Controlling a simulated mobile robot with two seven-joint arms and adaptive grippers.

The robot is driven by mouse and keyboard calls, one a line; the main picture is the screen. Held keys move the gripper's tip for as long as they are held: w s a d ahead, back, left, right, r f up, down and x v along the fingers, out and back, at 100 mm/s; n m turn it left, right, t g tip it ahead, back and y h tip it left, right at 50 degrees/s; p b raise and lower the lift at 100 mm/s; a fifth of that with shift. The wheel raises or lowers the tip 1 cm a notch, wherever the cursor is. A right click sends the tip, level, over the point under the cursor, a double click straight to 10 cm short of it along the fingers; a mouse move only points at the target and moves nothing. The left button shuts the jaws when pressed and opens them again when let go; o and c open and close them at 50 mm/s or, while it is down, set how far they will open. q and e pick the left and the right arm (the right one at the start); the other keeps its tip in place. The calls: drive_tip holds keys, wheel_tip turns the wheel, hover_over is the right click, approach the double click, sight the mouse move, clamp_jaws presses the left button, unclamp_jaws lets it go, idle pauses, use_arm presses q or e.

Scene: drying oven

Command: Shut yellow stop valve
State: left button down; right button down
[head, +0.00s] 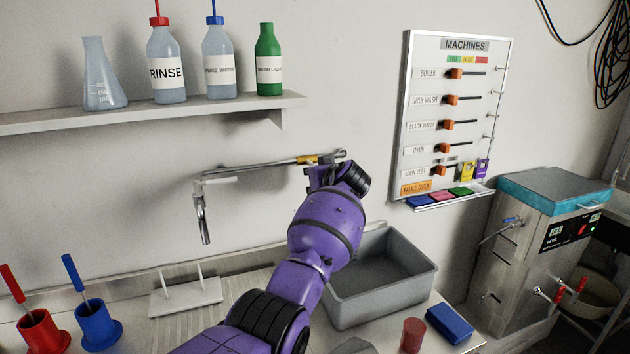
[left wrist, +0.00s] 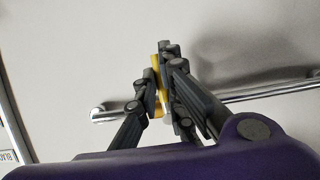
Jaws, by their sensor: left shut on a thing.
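The yellow stop valve (head: 307,159) sits on a metal pipe (head: 260,164) that runs along the wall above the sink. In the left wrist view the yellow valve handle (left wrist: 156,84) stands roughly upright in the picture, between the fingers. My left gripper (left wrist: 166,88) is shut on the valve, with its fingers on both sides of the handle. In the head view my left gripper (head: 325,168) is at the pipe, mostly hidden behind my purple wrist. The fingers hide part of the valve. My right gripper is not in view.
A grey basin (head: 385,300) stands below my arm, and a tap spout (head: 203,215) hangs left of it. A shelf (head: 150,114) with bottles is above left. A machines board (head: 457,115) hangs to the right, above a metal water bath (head: 530,250).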

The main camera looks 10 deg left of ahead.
use_arm(q)
drive_tip(key=shift+a+r, duration=0.15)
idle(0.3)
drive_tip(key=c, duration=1.9)
unclamp_jaws()
drive_tip(key=shift+o, duration=0.2)
drive_tip(key=v, duration=1.2)
drive_tip(key=shift+f, duration=0.3)
